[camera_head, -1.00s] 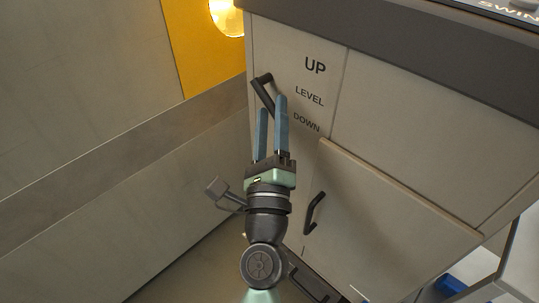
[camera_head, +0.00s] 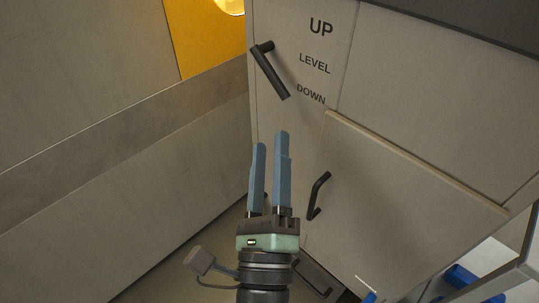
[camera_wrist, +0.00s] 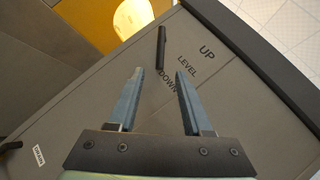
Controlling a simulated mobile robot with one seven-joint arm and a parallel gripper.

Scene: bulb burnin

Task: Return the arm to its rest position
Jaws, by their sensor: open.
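My gripper (camera_head: 270,140) is in front of the grey cabinet, its two blue fingers apart and nothing between them. In the wrist view the open gripper (camera_wrist: 158,70) points toward the cabinet face. A black lever (camera_head: 271,72) on the cabinet is tilted, its free end lying beside the word DOWN. The lever (camera_wrist: 161,48) also shows in the wrist view, beyond the fingertips and apart from them. The labels UP, LEVEL and DOWN are printed to the lever's right.
A cabinet door (camera_head: 400,200) with a black handle (camera_head: 318,195) is right of my gripper. A grey wall (camera_head: 120,180) with a yellow panel (camera_head: 203,38) stands at left. A blue object (camera_head: 461,276) sits low at the right. A label (camera_wrist: 39,155) shows in the wrist view.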

